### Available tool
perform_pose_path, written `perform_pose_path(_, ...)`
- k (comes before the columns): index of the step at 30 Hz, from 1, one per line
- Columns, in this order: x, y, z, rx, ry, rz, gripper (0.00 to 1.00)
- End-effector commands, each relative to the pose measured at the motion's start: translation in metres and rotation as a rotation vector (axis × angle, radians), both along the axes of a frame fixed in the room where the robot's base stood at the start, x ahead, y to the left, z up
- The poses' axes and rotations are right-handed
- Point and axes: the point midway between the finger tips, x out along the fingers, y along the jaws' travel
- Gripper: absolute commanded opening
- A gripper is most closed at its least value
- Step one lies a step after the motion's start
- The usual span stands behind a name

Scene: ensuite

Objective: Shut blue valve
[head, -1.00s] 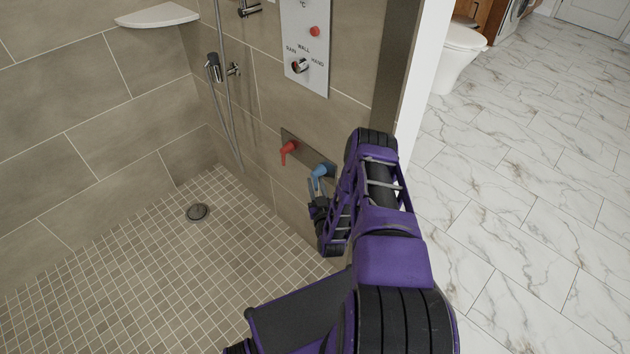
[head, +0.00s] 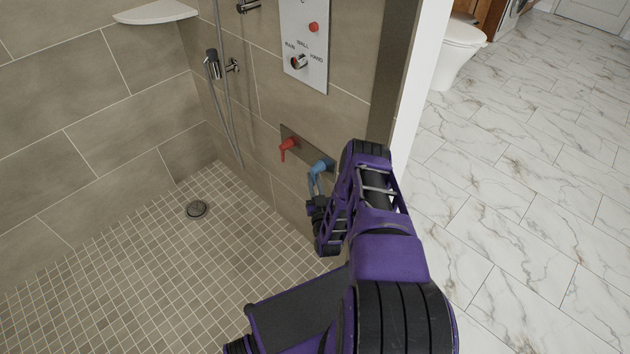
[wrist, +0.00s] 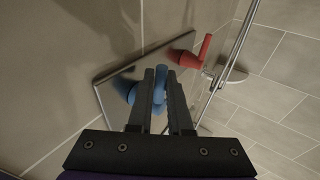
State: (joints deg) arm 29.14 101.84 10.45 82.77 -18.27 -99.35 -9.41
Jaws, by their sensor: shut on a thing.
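The blue valve (head: 321,165) sits on the right end of a metal plate (head: 300,147) low on the shower wall. Its lever points down and to the left in the head view. My gripper (head: 314,188) is at the lever from below, its fingers shut on it. In the wrist view the blue valve (wrist: 126,88) shows between and to the left of the fingers (wrist: 160,85). The fingers hide part of the lever. A red valve (head: 288,147) is at the plate's left end and also shows in the wrist view (wrist: 190,55).
A control panel (head: 304,45) is on the wall above the valves. A hand shower (head: 214,64) with a hose hangs to the left. A wall edge (head: 412,75) stands right of the valves. The tiled shower floor (head: 130,270) is open, apart from a drain (head: 197,209).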

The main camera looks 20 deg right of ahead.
Motion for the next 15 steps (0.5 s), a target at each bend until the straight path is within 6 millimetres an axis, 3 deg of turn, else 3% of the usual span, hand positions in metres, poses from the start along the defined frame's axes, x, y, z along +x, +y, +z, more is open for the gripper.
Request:
perform_pose_path(14, 0.0035, 0.0010, 0.0004, 0.026, -0.073, 0.001, 0.00)
perform_pose_path(15, 0.0035, 0.0009, 0.0005, 0.026, -0.073, 0.001, 0.24)
